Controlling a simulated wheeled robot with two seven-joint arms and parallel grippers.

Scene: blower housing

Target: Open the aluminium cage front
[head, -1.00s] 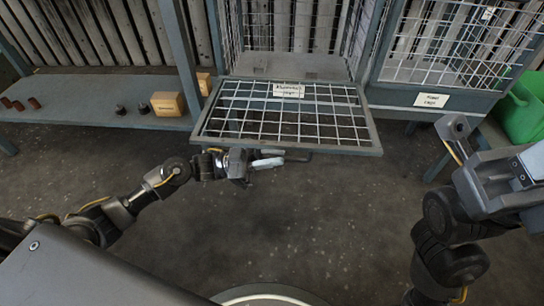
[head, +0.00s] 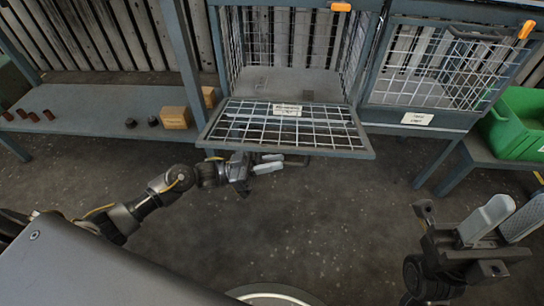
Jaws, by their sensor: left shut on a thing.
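The aluminium cage front (head: 282,128) is a framed wire grid with a small white label. It is folded down and out from the open cage, lying close to level and tilted a little. The cage (head: 292,82) behind it shows a bare grey floor. My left gripper (head: 268,164) is under the front's near edge, shut on the dark handle (head: 299,156) there; the fingers partly hide it. My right gripper (head: 503,222) is at the lower right, away from the cages, with its two pale fingers apart and nothing between them.
A second cage (head: 440,68) with its wire front up stands to the right. A green crate (head: 515,125) sits on a low bench at the far right. A shelf at left holds small cardboard boxes (head: 176,118) and dark cylinders. The floor ahead is clear.

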